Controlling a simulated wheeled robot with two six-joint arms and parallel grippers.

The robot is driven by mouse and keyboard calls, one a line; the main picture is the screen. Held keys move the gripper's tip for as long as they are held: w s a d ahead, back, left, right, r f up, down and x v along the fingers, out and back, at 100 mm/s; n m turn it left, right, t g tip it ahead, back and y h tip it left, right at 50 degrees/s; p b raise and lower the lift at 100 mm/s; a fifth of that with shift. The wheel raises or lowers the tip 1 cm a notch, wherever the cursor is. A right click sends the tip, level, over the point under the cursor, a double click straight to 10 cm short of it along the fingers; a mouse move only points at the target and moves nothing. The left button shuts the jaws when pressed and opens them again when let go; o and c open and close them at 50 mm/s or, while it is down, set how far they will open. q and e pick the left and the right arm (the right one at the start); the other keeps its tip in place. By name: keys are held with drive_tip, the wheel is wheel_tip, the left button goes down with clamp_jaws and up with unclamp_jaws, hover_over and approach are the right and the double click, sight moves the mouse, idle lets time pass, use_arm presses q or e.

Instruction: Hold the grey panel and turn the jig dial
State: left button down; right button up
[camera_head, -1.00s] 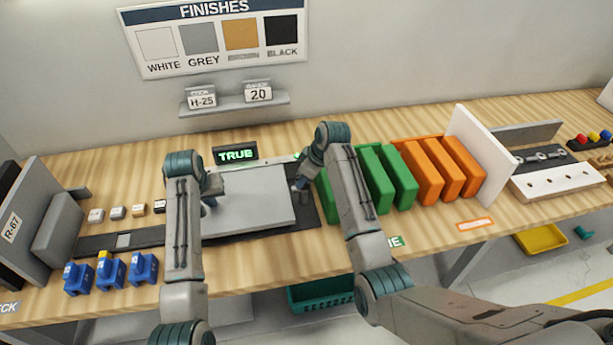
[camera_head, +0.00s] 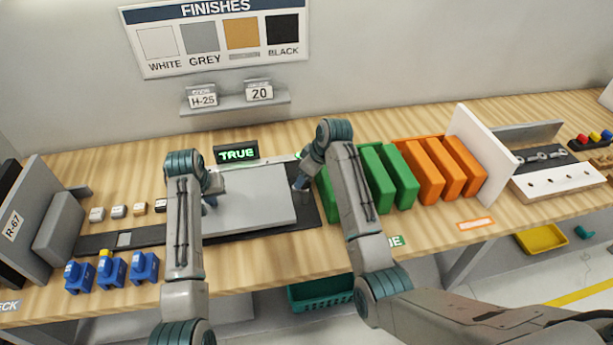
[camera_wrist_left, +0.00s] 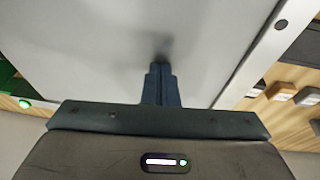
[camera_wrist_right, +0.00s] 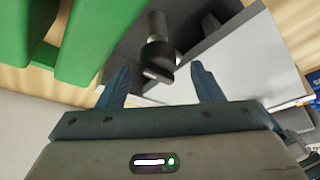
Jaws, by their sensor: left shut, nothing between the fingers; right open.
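The grey panel (camera_head: 255,200) lies flat on the dark jig bed in the middle of the bench and fills much of the left wrist view (camera_wrist_left: 110,45). My left gripper (camera_head: 210,201) is shut and empty; its closed fingertips (camera_wrist_left: 160,68) are at the panel's top face, and I cannot tell whether they touch. My right gripper (camera_head: 300,184) is open at the panel's right end. In the right wrist view, the black jig dial (camera_wrist_right: 158,58) on its grey post appears between its spread fingers, ungripped. The dial is not clear in the head view.
A display (camera_head: 236,153) reading TRUE stands behind the panel. Green blocks (camera_head: 385,175) stand close to the right arm, with orange blocks (camera_head: 440,170) beyond. Blue clamps (camera_head: 112,271) and small sample blocks (camera_head: 118,211) lie at the left. The front bench strip is mostly clear.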

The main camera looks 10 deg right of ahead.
use_arm(q)
drive_tip(key=shift+s+f, duration=0.2)
drive_tip(key=shift+f, duration=0.25)
use_arm(e)
drive_tip(key=v, duration=1)
drive_tip(key=shift+s+r, duration=0.2)
drive_tip(key=shift+r, duration=0.15)
use_arm(q)
drive_tip(key=shift+w+r+p, duration=0.2)
drive_tip(key=shift+r+p, duration=0.05)
drive_tip(key=shift+r, duration=0.4)
drive_tip(key=shift+w+r+p, duration=0.15)
drive_tip(key=shift+r+p, duration=0.1)
drive_tip(key=shift+r, duration=0.4)
drive_tip(key=shift+w+v, duration=0.2)
drive_tip(key=shift+v, duration=1)
drive_tip(key=shift+w+d+r, duration=0.1)
drive_tip(key=shift+w+r, duration=0.1)
drive_tip(key=shift+r, duration=1.1)
drive_tip(key=shift+s+r, duration=0.1)
drive_tip(key=shift+r, duration=0.45)
use_arm(e)
drive_tip(key=shift+w+r, duration=0.15)
drive_tip(key=shift+r, duration=0.25)
use_arm(q)
drive_tip(key=shift+f, duration=0.15)
use_arm(e)
drive_tip(key=shift+f, duration=0.1)
